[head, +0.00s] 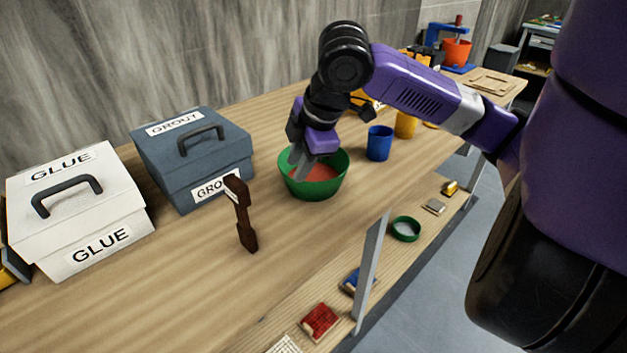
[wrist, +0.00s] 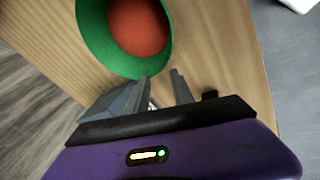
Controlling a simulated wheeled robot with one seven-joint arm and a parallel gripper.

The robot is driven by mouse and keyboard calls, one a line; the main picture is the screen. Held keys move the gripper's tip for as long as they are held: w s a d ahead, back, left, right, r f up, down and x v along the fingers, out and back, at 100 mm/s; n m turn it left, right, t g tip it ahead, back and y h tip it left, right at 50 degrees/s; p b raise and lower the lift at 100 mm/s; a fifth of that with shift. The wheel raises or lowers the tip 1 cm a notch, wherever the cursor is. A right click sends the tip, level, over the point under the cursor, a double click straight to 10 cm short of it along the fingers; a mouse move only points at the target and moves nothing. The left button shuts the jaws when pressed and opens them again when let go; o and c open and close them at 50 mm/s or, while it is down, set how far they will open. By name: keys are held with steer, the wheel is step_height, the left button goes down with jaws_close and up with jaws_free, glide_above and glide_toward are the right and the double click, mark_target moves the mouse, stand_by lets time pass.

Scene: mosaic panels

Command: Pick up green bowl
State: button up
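The green bowl (head: 318,190) stands upright on the wooden workbench, with reddish-orange contents inside. In the wrist view the bowl (wrist: 92,32) is at the top, just beyond my fingertips. My gripper (head: 299,168) points down at the bowl's left side in the head view, its fingers overlapping the rim and interior. In the wrist view my gripper (wrist: 158,76) has its two fingers apart with a gap between them, and nothing shows in the gap. The left fingertip overlaps the bowl's edge in the picture; I cannot tell whether they touch.
A blue cup (head: 379,143) and a yellow cup (head: 405,125) stand right of the bowl. A grey grout box (head: 195,160) and white glue box (head: 80,215) stand along the wall. A lower shelf holds a green dish (head: 406,229).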

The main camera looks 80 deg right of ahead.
steer(key=g, duration=0.2)
glide_toward(321, 198)
steer(key=shift+w+d+f, duration=0.15)
steer(key=shift+d+f, duration=0.05)
steer(key=shift+f, duration=0.5)
steer(key=x, duration=0.5)
steer(key=shift+d+f+b, duration=0.1)
steer(key=shift+f+b, duration=0.2)
steer(key=shift+c, duration=0.2)
jaws_close()
